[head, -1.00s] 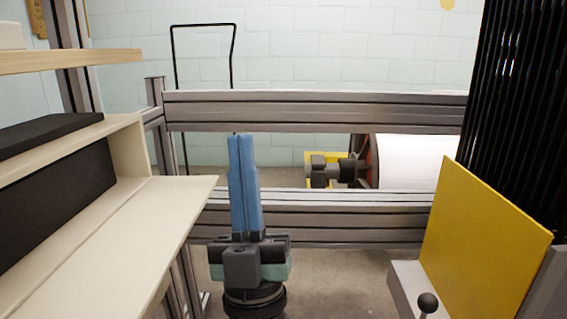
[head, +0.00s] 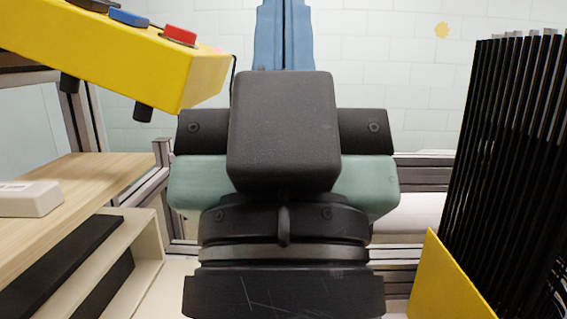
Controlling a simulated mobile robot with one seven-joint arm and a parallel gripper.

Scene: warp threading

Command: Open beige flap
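A beige shelf unit (head: 144,250) stands at the lower left, with dark panels in its openings. A pale beige surface, which looks like the flap (head: 163,290), shows low between the unit and my wrist. It lies roughly flat, and much of it is hidden or out of frame. My gripper (head: 284,25) is large in the centre, seen from behind and pointing up and away. Its blue fingers are side by side with no clear gap, and I see nothing held. Their tips are cut off by the top edge. The gripper is apart from the shelf unit.
A yellow control box (head: 120,55) with red and blue buttons hangs at the upper left. A wooden shelf (head: 95,175) carries a white block (head: 28,198). Black slats (head: 510,150) and a yellow panel (head: 445,285) stand at right. Metal rails (head: 425,175) run behind my gripper.

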